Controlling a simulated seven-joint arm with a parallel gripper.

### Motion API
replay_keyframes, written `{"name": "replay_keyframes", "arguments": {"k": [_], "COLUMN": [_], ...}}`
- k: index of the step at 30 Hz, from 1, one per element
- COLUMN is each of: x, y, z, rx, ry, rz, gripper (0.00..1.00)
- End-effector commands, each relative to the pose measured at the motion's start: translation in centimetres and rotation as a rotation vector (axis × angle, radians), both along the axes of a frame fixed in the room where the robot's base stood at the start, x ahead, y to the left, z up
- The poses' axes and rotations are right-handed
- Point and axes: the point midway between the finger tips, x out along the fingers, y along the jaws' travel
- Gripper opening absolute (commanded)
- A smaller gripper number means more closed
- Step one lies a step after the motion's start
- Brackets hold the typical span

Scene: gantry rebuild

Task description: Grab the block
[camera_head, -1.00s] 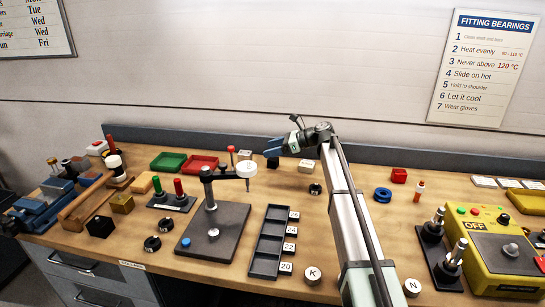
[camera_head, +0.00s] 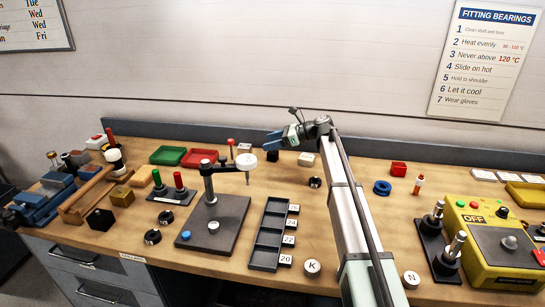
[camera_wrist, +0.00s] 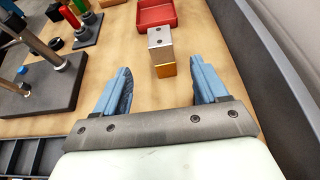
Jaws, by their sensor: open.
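In the wrist view a small block (camera_wrist: 161,50) stands on the bench ahead of my gripper (camera_wrist: 160,88). It has a grey face with two dark holes and a gold-orange face below. It sits between the lines of the two blue fingers, beyond their tips, untouched. My gripper is open and empty. In the head view my gripper (camera_head: 270,140) hangs above the back of the bench, pointing left. A pale block (camera_head: 244,148) lies left of the fingertips and a dark block (camera_head: 272,156) lies below them. I cannot tell which one the wrist view shows.
A red tray (camera_head: 199,158) and a green tray (camera_head: 168,155) lie farther left. The back board (camera_head: 170,132) runs close behind.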

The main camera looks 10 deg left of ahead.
Motion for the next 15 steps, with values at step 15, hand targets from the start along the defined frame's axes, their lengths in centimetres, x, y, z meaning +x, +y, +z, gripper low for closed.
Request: {"name": "replay_keyframes", "arguments": {"k": [15], "x": [-2.1], "y": [10.0], "z": [6.3], "rx": [-0.015], "ry": [-0.076], "rz": [0.109], "gripper": [0.72]}}
